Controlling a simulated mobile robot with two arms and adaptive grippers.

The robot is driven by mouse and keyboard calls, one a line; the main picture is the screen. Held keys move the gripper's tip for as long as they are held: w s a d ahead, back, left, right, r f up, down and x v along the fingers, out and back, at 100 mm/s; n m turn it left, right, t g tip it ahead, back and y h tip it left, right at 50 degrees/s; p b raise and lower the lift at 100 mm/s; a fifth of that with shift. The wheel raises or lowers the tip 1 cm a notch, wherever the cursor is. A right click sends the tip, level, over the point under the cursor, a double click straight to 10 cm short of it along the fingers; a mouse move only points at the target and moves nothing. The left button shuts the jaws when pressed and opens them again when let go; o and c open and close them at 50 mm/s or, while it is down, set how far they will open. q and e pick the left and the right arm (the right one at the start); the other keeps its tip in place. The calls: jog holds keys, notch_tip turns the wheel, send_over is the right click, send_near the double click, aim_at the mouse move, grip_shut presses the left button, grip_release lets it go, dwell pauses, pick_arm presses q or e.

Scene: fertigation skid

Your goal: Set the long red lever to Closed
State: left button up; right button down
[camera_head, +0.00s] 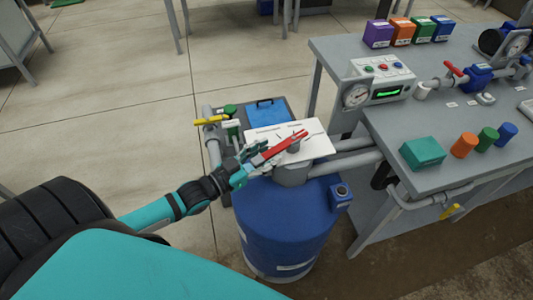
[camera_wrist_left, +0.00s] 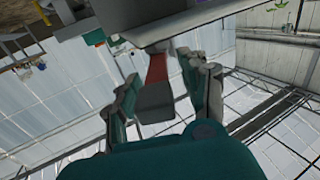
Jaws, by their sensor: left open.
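The long red lever (camera_head: 280,149) lies over a white plate (camera_head: 312,149) on top of the blue tank (camera_head: 290,225). In the left wrist view the lever (camera_wrist_left: 157,70) reaches between the two open fingers (camera_wrist_left: 165,98), with a visible gap on each side. Its near end looks grey there. The plate's markings are too small to read. My right gripper is in neither view.
A yellow-handled valve (camera_head: 211,120) and a blue box (camera_head: 266,112) stand behind the tank. Grey pipes (camera_head: 345,163) run from the tank to the workbench (camera_head: 405,140) at right, which holds a gauge panel (camera_head: 385,80) and a small red lever (camera_head: 455,70).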

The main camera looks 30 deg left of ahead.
pick_arm(q)
jog(key=shift+s, duration=0.2)
jog(key=v, duration=1.1)
jog(key=shift+s+a, duration=0.15)
jog(key=shift+s, duration=0.15)
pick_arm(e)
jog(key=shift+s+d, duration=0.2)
pick_arm(q)
jog(key=shift+f, duration=0.1)
